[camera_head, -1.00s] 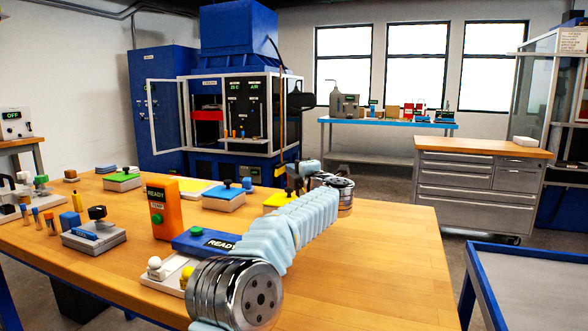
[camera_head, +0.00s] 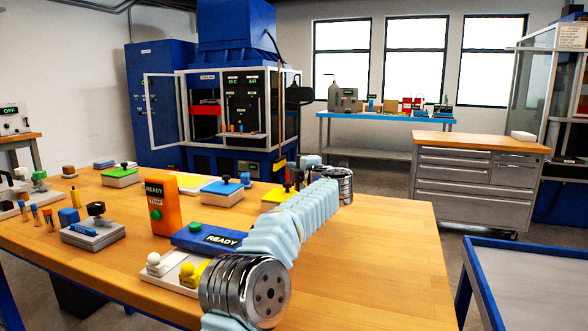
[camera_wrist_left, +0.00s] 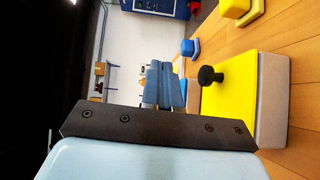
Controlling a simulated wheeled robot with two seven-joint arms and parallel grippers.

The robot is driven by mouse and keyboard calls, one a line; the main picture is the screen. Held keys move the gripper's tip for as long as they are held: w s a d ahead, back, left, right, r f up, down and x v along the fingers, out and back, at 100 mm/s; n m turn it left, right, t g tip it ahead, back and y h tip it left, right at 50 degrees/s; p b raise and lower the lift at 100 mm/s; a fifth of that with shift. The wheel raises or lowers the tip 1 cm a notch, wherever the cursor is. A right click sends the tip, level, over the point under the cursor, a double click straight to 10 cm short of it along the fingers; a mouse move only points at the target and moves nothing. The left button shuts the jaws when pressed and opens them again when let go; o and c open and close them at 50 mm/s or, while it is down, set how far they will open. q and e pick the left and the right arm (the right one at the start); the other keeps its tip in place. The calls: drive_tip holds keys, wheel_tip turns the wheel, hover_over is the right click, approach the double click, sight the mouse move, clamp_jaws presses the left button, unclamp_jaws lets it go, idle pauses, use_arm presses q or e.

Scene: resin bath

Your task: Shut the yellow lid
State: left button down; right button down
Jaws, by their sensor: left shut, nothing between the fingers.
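The yellow lid (camera_head: 273,195) with a black knob sits on a pale box on the wooden table, partly hidden behind my left forearm in the head view. In the left wrist view, which is turned on its side, the yellow lid (camera_wrist_left: 228,108) is large at the right, on its beige box, with the knob sticking out. I cannot tell whether it is fully seated. My left gripper (camera_wrist_left: 160,78) is shut and empty. Its fingers are beside the knob and apart from it in the picture. My right gripper is out of view.
A blue-lidded box (camera_head: 222,192) stands left of the yellow one, and a green-lidded box (camera_head: 121,178) farther left. An orange READY device (camera_head: 162,208) and a blue READY box (camera_head: 205,238) stand nearer. The table's right part (camera_head: 385,255) is clear.

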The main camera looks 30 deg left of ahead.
use_arm(q)
drive_tip(key=shift+s+d+b, duration=0.25)
drive_tip(key=shift+d+b, duration=0.05)
drive_tip(key=shift+d, duration=0.15)
drive_tip(key=b+v, duration=0.3)
drive_tip(key=v, duration=0.9)
drive_tip(key=shift+s+d, duration=0.2)
drive_tip(key=shift+d, duration=0.15)
